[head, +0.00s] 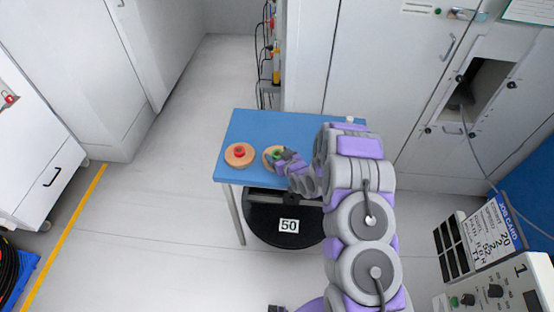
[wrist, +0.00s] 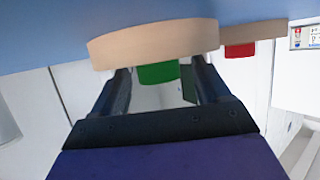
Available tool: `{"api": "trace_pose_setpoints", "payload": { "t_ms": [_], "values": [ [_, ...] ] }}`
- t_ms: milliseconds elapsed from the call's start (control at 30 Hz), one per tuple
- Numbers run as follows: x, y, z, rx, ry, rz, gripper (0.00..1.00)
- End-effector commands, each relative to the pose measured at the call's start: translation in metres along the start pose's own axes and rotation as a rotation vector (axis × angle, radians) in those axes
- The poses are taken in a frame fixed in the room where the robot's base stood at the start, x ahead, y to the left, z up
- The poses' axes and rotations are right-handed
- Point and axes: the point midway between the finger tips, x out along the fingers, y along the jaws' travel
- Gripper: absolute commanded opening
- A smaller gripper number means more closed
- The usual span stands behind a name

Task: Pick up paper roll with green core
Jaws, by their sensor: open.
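The paper roll with a green core (head: 268,158) lies flat on a blue table (head: 262,124), with its green core (head: 277,153) sticking up. My gripper (head: 286,157) is right at this roll and hides part of it. In the wrist view, where the table appears at the top, the tan roll (wrist: 150,42) spans above my gripper (wrist: 160,84). The green core (wrist: 158,73) sits between the two spread dark fingers, with gaps beside it. The gripper is open and holds nothing.
A second roll (head: 235,161) with a red core (head: 239,152) lies to the left on the table; its red core also shows in the wrist view (wrist: 239,50). A black round bin (head: 270,228) marked 50 is under the table.

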Motion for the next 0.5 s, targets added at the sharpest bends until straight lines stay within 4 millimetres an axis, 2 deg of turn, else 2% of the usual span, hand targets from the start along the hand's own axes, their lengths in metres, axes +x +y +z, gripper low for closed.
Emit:
{"api": "trace_pose_setpoints", "payload": {
  "t_ms": [167, 500],
  "values": [
    [-0.0004, 0.0003, 0.0002, 0.001, -0.001, 0.000, 0.76],
    [-0.0005, 0.0001, 0.0003, 0.001, -0.001, 0.000, 0.43]
  ]
}}
